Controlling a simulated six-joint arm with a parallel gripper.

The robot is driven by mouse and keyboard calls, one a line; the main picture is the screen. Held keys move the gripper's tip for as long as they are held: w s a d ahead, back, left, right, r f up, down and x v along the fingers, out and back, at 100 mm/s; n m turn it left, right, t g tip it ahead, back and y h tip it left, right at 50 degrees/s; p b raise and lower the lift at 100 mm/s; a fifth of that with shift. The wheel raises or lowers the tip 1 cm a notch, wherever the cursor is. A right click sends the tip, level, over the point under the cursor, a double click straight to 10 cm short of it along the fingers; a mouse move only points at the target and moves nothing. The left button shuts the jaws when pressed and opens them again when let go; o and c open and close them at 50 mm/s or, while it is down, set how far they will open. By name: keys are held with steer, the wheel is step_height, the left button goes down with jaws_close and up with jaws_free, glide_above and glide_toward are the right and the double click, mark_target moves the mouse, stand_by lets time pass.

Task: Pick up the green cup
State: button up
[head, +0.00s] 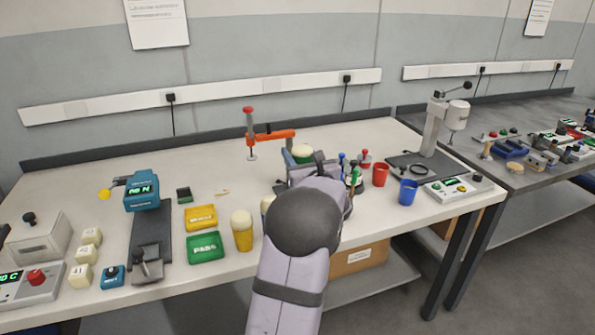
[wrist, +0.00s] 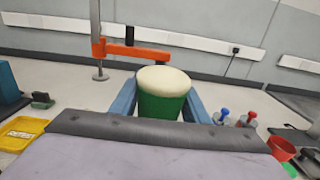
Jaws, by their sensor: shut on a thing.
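The green cup (wrist: 160,106) has a cream-coloured top and stands upright between the two blue fingers of my gripper (wrist: 159,100) in the wrist view. The gripper is shut on it. In the head view only the upper part of the green cup (head: 301,155) shows past my arm, near the back of the bench. My wrist hides its base, so I cannot tell whether it touches the bench.
An orange-armed clamp stand (head: 272,135) rises just behind the cup. A yellow cup (head: 242,235) stands left of my arm. A red cup (head: 380,174) and a blue cup (head: 408,192) stand to the right. Yellow and green trays (head: 205,248) lie at left.

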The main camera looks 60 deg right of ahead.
step_height(320, 180, up, 7)
stand_by(0.3)
